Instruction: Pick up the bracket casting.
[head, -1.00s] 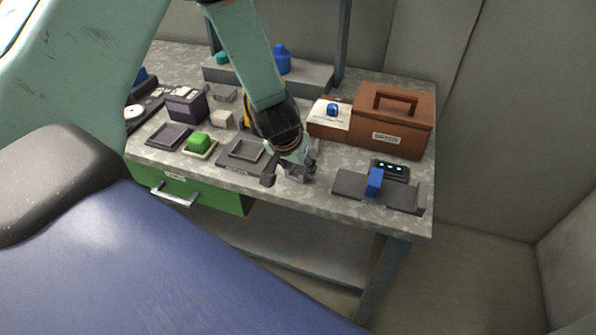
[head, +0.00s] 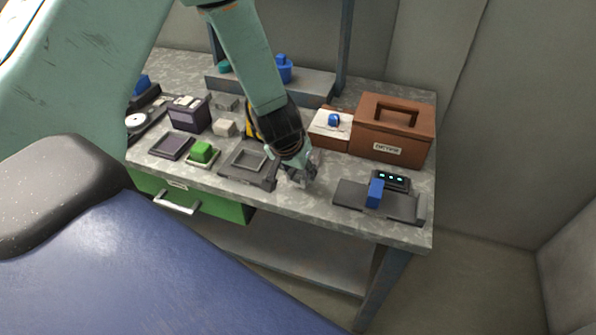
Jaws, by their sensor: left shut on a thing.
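My left gripper (head: 293,181) is low over the front of the grey workbench (head: 310,208), just right of the dark square tray. It is shut on a small grey piece, which I take to be the bracket casting (head: 298,179). The fingers hide most of it, so its shape and whether it touches the bench top are hard to tell. My right gripper is not in view.
A dark tray (head: 236,168) lies left of the gripper, with a green block (head: 202,151) beyond. To the right are a blue block (head: 375,193) on a dark plate (head: 348,199) and a brown box (head: 405,128). A green drawer (head: 222,207) is below.

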